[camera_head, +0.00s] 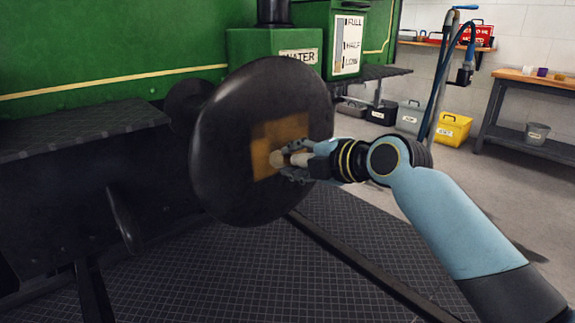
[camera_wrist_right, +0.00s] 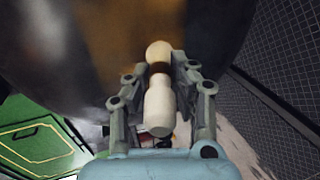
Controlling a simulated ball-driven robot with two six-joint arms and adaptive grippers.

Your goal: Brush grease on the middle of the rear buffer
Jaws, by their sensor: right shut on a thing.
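My right gripper (camera_head: 291,158) is at this patch, shut on a pale wooden brush handle (camera_head: 300,159). In the right wrist view the handle (camera_wrist_right: 158,105) stands between the two fingers, its rounded end towards the buffer (camera_wrist_right: 60,55). The bristles cannot be made out, and I cannot tell if the brush touches the face. My left gripper is not in view.
The green tram body (camera_head: 100,50) with a WATER box (camera_head: 262,46) stands behind the buffer. A dark stepped ledge (camera_head: 80,135) is at left. Grey and yellow bins (camera_head: 453,128) and a workbench (camera_head: 535,80) stand at the back right. Dark grid flooring (camera_head: 230,270) lies below.

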